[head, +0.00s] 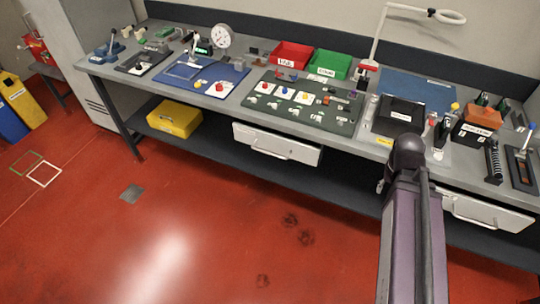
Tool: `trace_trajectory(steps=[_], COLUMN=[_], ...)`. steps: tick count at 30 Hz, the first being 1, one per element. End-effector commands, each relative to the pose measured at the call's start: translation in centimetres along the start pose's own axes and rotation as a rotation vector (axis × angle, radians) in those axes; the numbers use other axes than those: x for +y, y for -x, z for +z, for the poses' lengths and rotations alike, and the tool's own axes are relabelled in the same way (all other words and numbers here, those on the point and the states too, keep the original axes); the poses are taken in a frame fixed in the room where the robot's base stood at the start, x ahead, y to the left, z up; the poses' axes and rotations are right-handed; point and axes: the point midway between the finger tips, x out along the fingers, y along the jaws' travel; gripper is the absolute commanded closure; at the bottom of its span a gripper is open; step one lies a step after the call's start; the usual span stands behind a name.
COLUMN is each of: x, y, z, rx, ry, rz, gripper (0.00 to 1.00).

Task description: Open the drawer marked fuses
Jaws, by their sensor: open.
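Two pale drawers hang under the workbench top. The left drawer (278,145) is left of centre and the right drawer (487,213) is at the lower right, partly behind my arm. Each has a handle on its front, and both look shut. I cannot read any drawer marking here, so I cannot tell which is marked fuses. My arm rises from the bottom edge in front of the bench, right of centre, between the two drawers. I cannot make out my gripper in this view.
The grey workbench (350,140) holds a red bin (292,55), a green bin (330,64), a blue mat (232,76), a dark board and tools. A yellow box (174,118) sits on the lower shelf (225,142). The red floor in front is clear.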

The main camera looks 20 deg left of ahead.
Motion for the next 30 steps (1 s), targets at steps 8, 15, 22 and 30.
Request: trace_trajectory(steps=[8,15,22,30], x=[-2.9,-5.9,-9.6,-15.0], y=[-4.9,-8.4,-11.1,-13.6], z=[-2.6,-5.2,-7.6,-10.0], rx=[0.025,0.073,0.139,0.242], ry=[0.098,0.196,0.285,0.387], rz=[0.168,0.355,0.53,0.728], gripper=[0.49,0.49,0.49,0.49])
